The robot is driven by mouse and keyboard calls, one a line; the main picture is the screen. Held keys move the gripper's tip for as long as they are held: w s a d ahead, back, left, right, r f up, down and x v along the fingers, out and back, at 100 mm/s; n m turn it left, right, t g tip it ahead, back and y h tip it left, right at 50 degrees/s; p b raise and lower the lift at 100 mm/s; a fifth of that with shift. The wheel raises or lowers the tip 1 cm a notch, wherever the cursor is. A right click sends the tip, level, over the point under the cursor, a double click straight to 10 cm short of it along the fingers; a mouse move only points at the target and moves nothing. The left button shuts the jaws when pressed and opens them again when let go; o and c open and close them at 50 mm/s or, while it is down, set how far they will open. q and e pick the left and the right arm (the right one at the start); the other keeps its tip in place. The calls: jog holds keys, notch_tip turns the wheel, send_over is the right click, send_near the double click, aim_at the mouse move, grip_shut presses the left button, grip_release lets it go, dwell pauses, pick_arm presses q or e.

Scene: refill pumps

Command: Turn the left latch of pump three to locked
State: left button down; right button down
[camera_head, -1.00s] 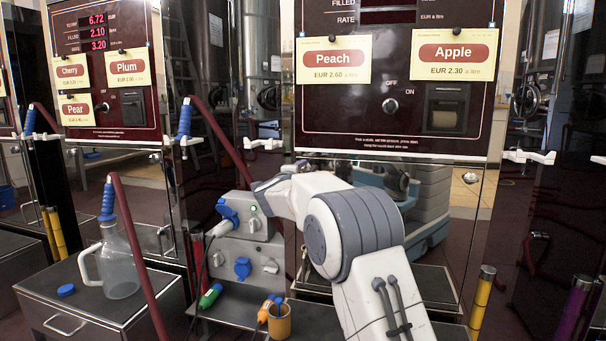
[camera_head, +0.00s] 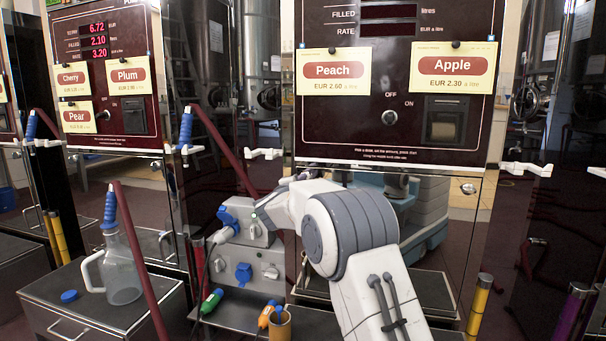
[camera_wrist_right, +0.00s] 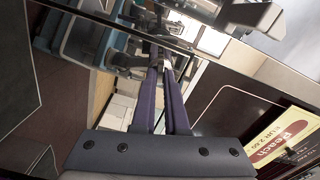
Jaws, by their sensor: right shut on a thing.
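Pump three appears to be the dark red panel (camera_head: 397,120) with the Peach and Apple signs, above a glossy dark door. A small oval metal latch (camera_head: 469,188) shows at the door's upper right. The matching left latch is hidden in the head view behind my right wrist. My right gripper (camera_wrist_right: 161,62) is at the door's upper left. Its two dark fingers are closed together at a small bright part on the glossy panel, which I take for the left latch. The latch's exact angle cannot be made out. My left gripper is not in view.
A grey socket box (camera_head: 243,268) with blue fittings stands left of my right wrist. A clear jug (camera_head: 122,270) and blue cap (camera_head: 69,297) rest on a metal cabinet. White hooks (camera_head: 525,169) jut out beside the pump.

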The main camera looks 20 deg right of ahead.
jog(key=shift+d+n+p, duration=0.1)
jog(key=shift+n+p, duration=7.4)
jog(key=shift+p, duration=2.7)
jog(key=shift+f, duration=0.1)
jog(key=c, duration=0.9)
grip_release()
jog(key=shift+c, duration=0.2)
